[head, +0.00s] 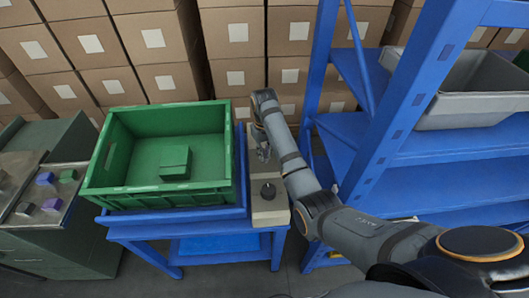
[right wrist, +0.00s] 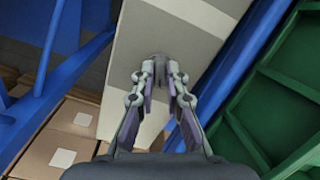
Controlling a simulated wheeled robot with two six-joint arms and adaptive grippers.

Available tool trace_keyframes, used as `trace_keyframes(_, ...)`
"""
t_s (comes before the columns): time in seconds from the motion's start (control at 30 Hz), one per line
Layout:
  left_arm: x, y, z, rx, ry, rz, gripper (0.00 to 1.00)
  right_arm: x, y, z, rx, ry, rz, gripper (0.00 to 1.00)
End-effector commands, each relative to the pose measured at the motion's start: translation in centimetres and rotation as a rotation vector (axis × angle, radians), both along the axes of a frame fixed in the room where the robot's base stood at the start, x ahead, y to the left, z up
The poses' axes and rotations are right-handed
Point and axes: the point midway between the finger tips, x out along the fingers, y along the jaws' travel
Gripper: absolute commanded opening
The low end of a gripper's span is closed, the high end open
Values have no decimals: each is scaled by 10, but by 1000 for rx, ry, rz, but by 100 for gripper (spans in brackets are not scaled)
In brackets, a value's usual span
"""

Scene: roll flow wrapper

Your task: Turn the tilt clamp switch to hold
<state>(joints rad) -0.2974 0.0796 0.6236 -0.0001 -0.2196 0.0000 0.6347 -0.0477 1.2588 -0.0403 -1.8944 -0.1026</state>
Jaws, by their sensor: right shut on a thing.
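My right gripper (head: 263,154) is over the panel beyond that knob. In the right wrist view the panel (right wrist: 185,25) fills the upper middle, and my right gripper (right wrist: 159,67) points at its face. Its fingers are shut on a small grey switch (right wrist: 159,56), which is blurred and mostly hidden between the tips. I cannot read its setting. My left gripper is out of view.
A green crate (head: 88,187) with a green block (head: 175,160) inside rests on the blue stand (head: 150,233), left of the panel. A blue rack (head: 385,180) with a grey bin (head: 470,112) stands right. Stacked cartons (head: 165,50) close off the back.

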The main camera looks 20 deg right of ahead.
Motion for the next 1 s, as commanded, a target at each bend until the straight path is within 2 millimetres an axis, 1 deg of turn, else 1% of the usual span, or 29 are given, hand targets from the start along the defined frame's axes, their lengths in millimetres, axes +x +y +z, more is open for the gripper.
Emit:
trace_keyframes(0.17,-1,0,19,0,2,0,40,0,0,5,0,0,-61,0)
trace_keyframes(0.27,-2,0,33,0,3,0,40,-1,0,7,0,1,-123,0)
trace_keyframes(0.4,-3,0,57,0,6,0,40,-1,0,9,0,2,-238,0)
trace_keyframes(0.6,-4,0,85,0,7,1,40,0,0,8,-1,1,-428,0)
trace_keyframes(0.8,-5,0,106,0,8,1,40,0,0,6,-2,2,-616,0)
trace_keyframes(1.0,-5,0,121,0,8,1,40,0,0,4,-1,0,-784,0)
